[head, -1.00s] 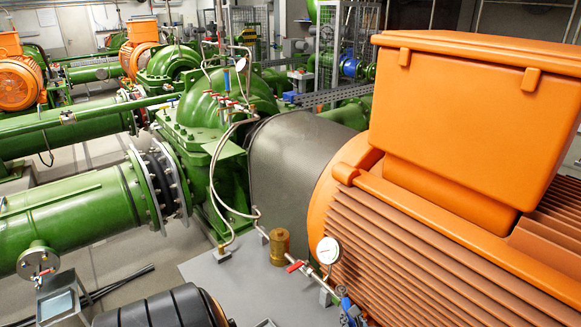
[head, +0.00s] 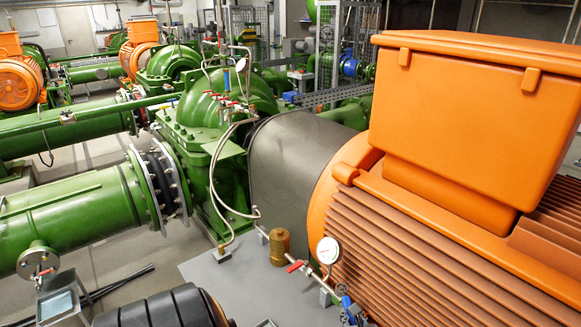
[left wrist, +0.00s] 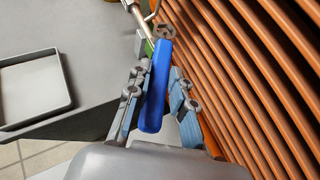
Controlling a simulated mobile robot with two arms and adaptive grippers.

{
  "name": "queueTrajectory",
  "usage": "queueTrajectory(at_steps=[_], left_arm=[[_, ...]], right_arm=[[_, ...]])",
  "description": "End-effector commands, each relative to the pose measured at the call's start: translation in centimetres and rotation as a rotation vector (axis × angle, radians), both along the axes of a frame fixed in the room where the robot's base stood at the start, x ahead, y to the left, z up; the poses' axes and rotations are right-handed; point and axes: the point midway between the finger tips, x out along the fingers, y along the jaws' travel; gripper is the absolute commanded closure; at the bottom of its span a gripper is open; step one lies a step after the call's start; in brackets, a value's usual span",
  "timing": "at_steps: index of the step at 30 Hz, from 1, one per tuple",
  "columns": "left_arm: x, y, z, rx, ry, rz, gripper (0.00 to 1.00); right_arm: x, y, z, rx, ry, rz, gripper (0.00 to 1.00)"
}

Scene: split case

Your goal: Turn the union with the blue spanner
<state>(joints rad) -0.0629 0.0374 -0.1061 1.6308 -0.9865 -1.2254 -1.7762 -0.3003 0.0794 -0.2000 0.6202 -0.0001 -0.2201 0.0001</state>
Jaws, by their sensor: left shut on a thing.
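The blue spanner (left wrist: 156,90) runs lengthwise between the fingers of my left gripper (left wrist: 157,74), which is shut on its handle. The spanner's grey head (left wrist: 167,32) is at the far end, by the thin pipe. I cannot tell whether its jaw is seated on the union, which I cannot make out clearly. In the head view, small blue parts (head: 346,303) show at the lower end of the pipe line, beside the orange motor; the gripper and spanner are too small there to separate. My right gripper is in neither current view.
The pipe line carries a red-handled valve (head: 296,266) and a round gauge (head: 328,250). A brass cylinder (head: 280,243) stands behind them on the grey plate (head: 225,277). The ribbed orange motor (head: 440,245) closes off the right side. A grey tray (left wrist: 66,84) lies left of the spanner.

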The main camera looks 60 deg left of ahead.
Motion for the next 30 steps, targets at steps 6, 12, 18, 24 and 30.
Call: queueTrajectory(at_steps=[6, 12, 18, 24, 30], left_arm=[[0.0, 0.0, 0.3, 0.0, -0.001, 0.0, 1.0], [0.1, 0.0, 1.2, 0.002, -0.003, 0.0, 1.0], [0.1, 0.0, 2.2, 0.002, -0.002, 0.0, 1.0], [0.0, 0.0, 3.0, 0.001, -0.001, -0.001, 1.0], [0.0, 0.0, 3.0, 0.001, 0.0, -0.001, 1.0]], right_arm=[[0.0, 0.0, 0.0, 0.0, 0.0, 0.0, 0.6], [0.0, 0.0, 0.0, 0.0, 0.0, 0.0, 0.6], [0.0, 0.0, 0.0, 0.0, 0.0, 0.0, 0.6], [0.0, 0.0, 0.0, 0.0, 0.0, 0.0, 0.6], [0.0, 0.0, 0.0, 0.0, 0.0, 0.0, 0.6]])
